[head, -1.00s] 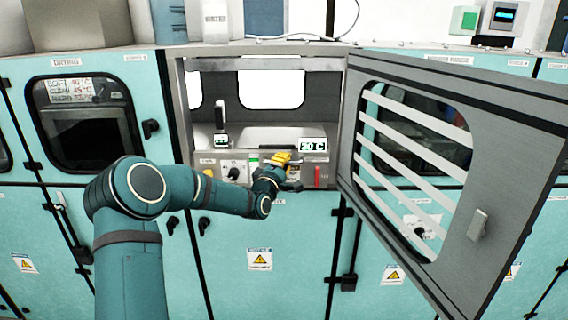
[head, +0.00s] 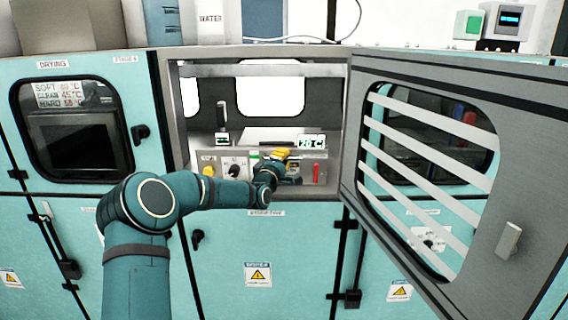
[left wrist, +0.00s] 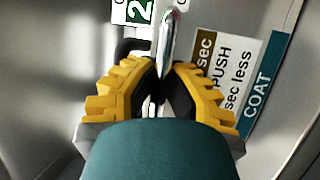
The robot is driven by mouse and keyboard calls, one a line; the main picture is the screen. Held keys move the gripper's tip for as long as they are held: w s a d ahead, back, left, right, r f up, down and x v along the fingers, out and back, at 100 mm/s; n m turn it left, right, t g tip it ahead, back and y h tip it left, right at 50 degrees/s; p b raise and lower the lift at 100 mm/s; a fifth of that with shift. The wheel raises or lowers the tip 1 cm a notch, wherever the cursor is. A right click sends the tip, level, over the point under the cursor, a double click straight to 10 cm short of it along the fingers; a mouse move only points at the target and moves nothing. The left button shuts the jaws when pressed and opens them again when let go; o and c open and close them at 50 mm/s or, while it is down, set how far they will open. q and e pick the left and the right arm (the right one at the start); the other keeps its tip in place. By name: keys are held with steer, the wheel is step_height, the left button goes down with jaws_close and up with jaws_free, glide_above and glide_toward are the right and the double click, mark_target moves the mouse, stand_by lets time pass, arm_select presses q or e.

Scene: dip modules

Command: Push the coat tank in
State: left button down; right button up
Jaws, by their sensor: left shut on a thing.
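The coat tank sits in the open cabinet bay in the head view, with its grey front panel (head: 236,165) facing me. In the left wrist view, a label reading COAT (left wrist: 262,90) and PUSH is on the grey surface at the right. My left gripper (head: 284,160) is at the panel's right half; it also shows in the left wrist view (left wrist: 162,88). Its yellow-backed fingers are closed around a thin, shiny metal handle (left wrist: 168,40). The fingers and arm hide part of the panel. My right gripper is not in view.
The grey barred door (head: 430,140) stands open to the right of the bay, its handle (head: 508,240) facing me. A red lever (head: 316,174) is right of my left gripper. A 20 °C display (head: 311,141) is above. Closed teal cabinet doors (head: 220,245) lie below.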

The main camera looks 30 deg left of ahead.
arm_select(q)
steer(key=shift+f, duration=0.1)
steer(key=c, duration=1)
jaws_free()
steer(key=shift+s, duration=0.15)
steer(key=shift+s+f, duration=0.1)
steer(key=v, duration=1.2)
